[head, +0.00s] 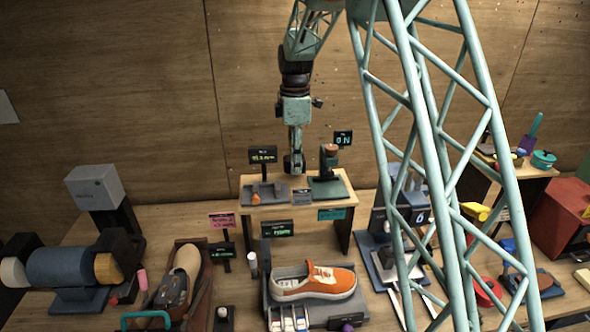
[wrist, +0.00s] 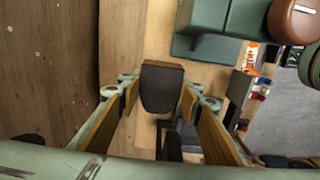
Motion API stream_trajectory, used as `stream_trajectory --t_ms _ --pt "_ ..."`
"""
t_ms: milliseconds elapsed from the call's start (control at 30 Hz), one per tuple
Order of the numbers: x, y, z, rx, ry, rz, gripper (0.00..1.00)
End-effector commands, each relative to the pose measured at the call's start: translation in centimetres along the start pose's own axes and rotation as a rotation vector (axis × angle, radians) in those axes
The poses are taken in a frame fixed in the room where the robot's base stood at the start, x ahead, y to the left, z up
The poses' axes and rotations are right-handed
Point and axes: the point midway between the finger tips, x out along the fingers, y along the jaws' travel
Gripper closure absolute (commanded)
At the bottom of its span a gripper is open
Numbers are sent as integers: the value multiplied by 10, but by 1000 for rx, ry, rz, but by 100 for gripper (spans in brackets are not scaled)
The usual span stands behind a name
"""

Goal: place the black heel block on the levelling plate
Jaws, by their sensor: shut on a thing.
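The black heel block (wrist: 162,88) is between the two fingers of my gripper (wrist: 160,100) in the wrist view, with its dark top and rounded face showing. My gripper is shut on it. In the head view my gripper (head: 294,166) points down above the back of the small raised bench, and the block is too small to make out there. A dark grey plate (head: 268,196) with a small orange part stands on this bench, to the left of and below the gripper. It looks like the levelling plate, but I cannot read its label.
A green stand (head: 328,186) with a brown top is on the bench, right of my gripper; its green body (wrist: 225,15) fills the wrist view's upper right. Small displays (head: 262,155) rise behind the bench. An orange sneaker (head: 314,283) sits in front, lower down.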

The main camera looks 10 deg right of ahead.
Motion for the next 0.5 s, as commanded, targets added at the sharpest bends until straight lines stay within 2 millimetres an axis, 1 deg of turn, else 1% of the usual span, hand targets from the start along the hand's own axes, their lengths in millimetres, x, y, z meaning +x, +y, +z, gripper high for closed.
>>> stream_trajectory --t_ms 100,300,500 --pt "12 -1 0 0 0 -2 78" --pt "28 0 0 0 0 -1 78" --pt "31 0 0 0 0 1 78"
